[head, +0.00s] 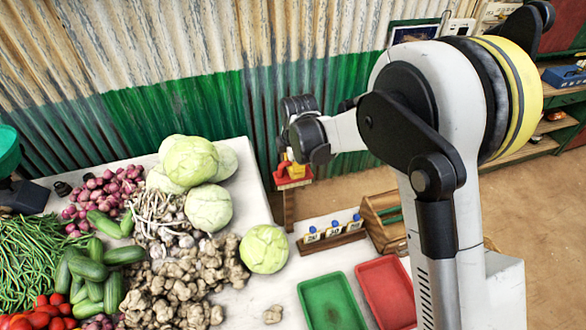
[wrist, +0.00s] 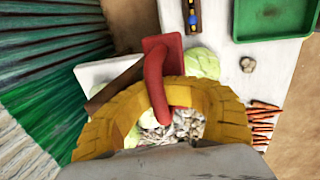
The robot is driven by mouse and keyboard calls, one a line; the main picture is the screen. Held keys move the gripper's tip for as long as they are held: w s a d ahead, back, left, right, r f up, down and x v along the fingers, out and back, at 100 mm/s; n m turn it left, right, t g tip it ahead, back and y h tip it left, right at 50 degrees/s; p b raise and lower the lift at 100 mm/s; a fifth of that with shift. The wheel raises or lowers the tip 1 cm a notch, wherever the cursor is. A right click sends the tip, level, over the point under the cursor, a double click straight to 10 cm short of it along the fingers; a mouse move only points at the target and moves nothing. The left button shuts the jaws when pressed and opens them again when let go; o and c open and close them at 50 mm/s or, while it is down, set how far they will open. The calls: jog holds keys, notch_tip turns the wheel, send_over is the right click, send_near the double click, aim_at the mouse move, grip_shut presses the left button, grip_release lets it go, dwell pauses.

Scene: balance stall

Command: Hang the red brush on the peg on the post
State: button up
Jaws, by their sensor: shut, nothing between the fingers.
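My gripper (head: 297,169) is at the wooden post (head: 288,212), over the table's far right corner. In the wrist view its yellow ridged fingers (wrist: 165,86) are shut and form an arch. The red thing (wrist: 154,84), which I take for the red brush, has a flat block and a bent bar crossing in front of the fingers. It lies at the end of the post (wrist: 112,86); the head view shows red (head: 293,184) just below the fingers. The peg cannot be made out, so I cannot tell whether the brush hangs on it.
A white table holds cabbages (head: 192,160), ginger, onions and cucumbers at left. A green tray (head: 331,303) and a red tray (head: 387,291) lie near the front right. A wooden crate (head: 385,220) stands behind them. A corrugated wall (head: 215,105) rises close behind the post.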

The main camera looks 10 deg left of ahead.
jog(key=shift+a+f, duration=0.1)
jog(key=shift+f, duration=0.05)
jog(key=o, duration=0.3)
jog(key=r, duration=0.3)
jog(key=shift+w, duration=0.2)
jog(key=s+v, duration=0.1)
jog(key=v, duration=0.8)
jog(key=s+d+f+m+t+b, duration=0.1)
jog(key=s+d+m+b, duration=0.2)
jog(key=d+m+b, duration=0.35)
jog(key=s+d+f+m+t+b, duration=0.1)
jog(key=s+d+f+m+b, duration=0.4)
jog(key=s+d+b, duration=0.1)
jog(key=s+d+f+m+t+b, duration=0.1)
jog(key=s+d+f+m+b, duration=0.4)
jog(key=d, duration=0.3)
jog(key=s+d+f+m+t+h+b, duration=0.1)
jog(key=s+d+f+m+b, duration=0.5)
jog(key=s+d, duration=0.1)
jog(key=shift+s+d+f+m+t+b, duration=0.1)
jog(key=shift+s+d+m+t+b, duration=0.05)
jog(key=shift+d+m+t+b, duration=0.2)
